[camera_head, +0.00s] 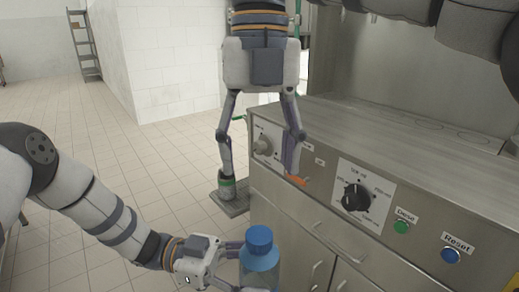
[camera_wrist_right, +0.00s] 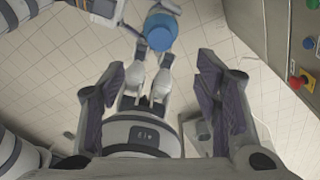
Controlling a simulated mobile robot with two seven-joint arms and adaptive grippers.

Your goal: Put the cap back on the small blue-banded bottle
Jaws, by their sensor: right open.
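The bottle (camera_head: 260,268) is pale blue and see-through, upright at the bottom centre of the head view. A blue cap (camera_head: 259,238) sits on its top; how firmly it is seated I cannot tell. My left gripper (camera_head: 240,266) is shut on the bottle's side and holds it above the floor. My right gripper (camera_head: 258,165) points down above the bottle, fingers wide apart and empty. In the right wrist view the cap (camera_wrist_right: 161,32) shows beyond the open fingers, hiding most of the bottle.
A steel machine (camera_head: 400,150) with a black dial (camera_head: 357,197), a green button (camera_head: 401,227) and a blue button (camera_head: 450,255) stands close on the right. Tiled floor (camera_head: 120,165) on the left is free.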

